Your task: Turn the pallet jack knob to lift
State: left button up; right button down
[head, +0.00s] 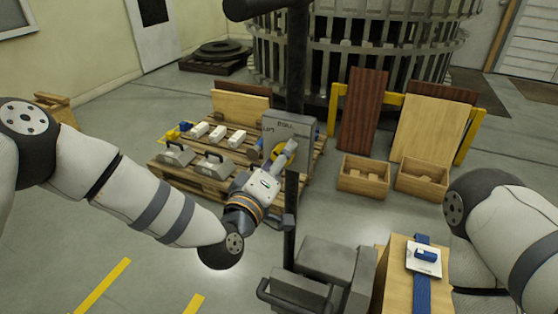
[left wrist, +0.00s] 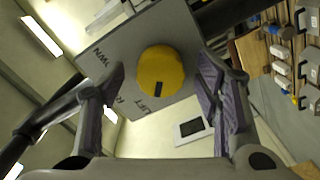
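The yellow knob (left wrist: 160,70) sits on a grey lettered panel (left wrist: 110,55) in the left wrist view. A dark mark on the knob points toward the bottom of that picture. The lettering is partly hidden; "WN" shows at the left. In the head view the panel (head: 290,128) is on a dark post, and the knob (head: 277,152) is mostly behind my gripper. My left gripper (left wrist: 161,70) is open, with one finger on each side of the knob and visible gaps between. In the head view my left gripper (head: 284,155) is at the panel. My right gripper is out of view.
A wooden pallet (head: 207,180) with several grey and white parts stands behind the post. A grey block-shaped body (head: 325,265) is at the post's foot. A wooden box (head: 395,280) with a blue strap is to its right. Two wooden crates (head: 363,180) stand further back.

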pick_arm(q)
jog(key=v, duration=1.2)
